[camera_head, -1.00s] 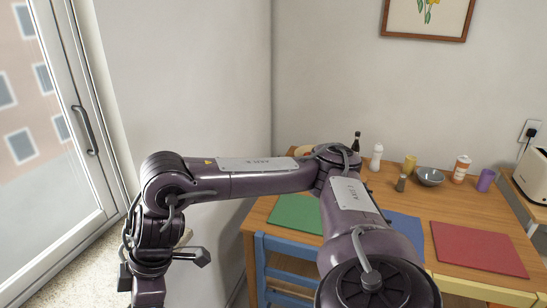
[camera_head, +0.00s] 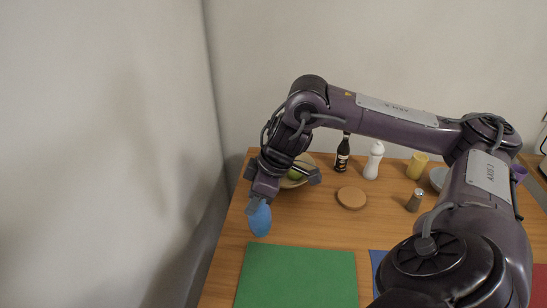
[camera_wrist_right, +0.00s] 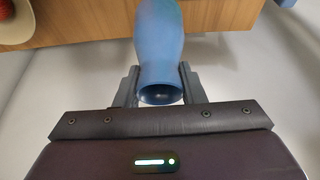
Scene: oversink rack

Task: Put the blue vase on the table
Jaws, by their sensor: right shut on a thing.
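The blue vase (camera_head: 260,219) is held by my right gripper (camera_head: 257,198), which comes down over the left part of the wooden table (camera_head: 228,262) in the head view. In the right wrist view the vase (camera_wrist_right: 160,40) sits between the two fingers of the gripper (camera_wrist_right: 158,84), its round mouth facing the camera. The fingers are shut on it near the mouth. I cannot tell whether its far end touches the table. My left gripper is out of view.
A green mat (camera_head: 297,277) lies just in front of the vase. Behind are a plate with green fruit (camera_head: 296,174), a dark bottle (camera_head: 342,153), a white bottle (camera_head: 374,160), a round coaster (camera_head: 351,197) and a pepper mill (camera_head: 415,200). A wall stands close to the left.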

